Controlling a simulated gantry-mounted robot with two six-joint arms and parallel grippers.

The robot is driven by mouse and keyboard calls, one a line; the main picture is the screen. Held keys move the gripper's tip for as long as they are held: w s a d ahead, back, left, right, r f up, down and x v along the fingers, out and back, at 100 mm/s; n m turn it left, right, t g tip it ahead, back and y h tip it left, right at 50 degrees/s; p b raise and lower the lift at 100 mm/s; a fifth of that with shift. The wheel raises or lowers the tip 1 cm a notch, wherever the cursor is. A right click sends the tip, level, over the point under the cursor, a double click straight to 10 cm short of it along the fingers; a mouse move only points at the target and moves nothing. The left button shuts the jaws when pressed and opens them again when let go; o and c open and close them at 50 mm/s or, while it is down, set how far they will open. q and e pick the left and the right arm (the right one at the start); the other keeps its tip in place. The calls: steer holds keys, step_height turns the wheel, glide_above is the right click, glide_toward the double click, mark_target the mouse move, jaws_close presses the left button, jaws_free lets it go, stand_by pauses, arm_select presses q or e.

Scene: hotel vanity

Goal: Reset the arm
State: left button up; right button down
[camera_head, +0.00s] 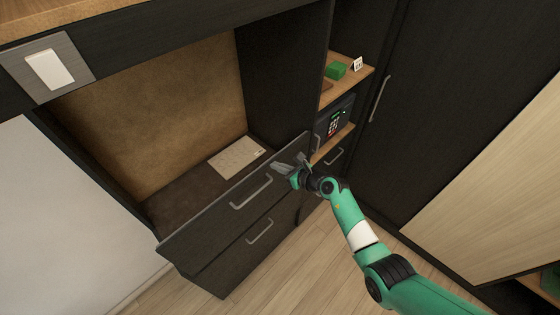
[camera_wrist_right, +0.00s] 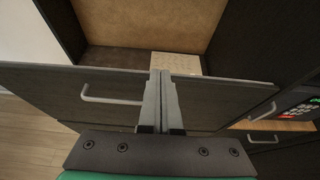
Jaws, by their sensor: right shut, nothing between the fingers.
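My right arm, green with black joints, comes in from the lower right in the head view. My right gripper (camera_head: 280,168) is shut and empty, just in front of and above the right part of the upper drawer front (camera_head: 205,222). In the right wrist view the gripper's two grey fingers (camera_wrist_right: 161,85) are pressed together, with the drawer front (camera_wrist_right: 215,97) behind them. I cannot tell whether they touch it. The drawer's metal handle (camera_head: 251,192) lies to the left of the gripper and is not held. My left gripper is not in view.
A lower drawer (camera_head: 230,262) sits below. A beige folder or card (camera_head: 237,157) lies on the dark surface behind the upper drawer front. At right are a safe with keypad (camera_head: 333,122), a shelf with a green box (camera_head: 335,70) and a tall dark door (camera_head: 430,110). Wooden floor is free in front.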

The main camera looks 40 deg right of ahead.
steer(key=shift+s+r, duration=0.2)
steer(key=shift+r, duration=0.35)
steer(key=shift+s+r, duration=0.15)
steer(key=shift+r, duration=0.35)
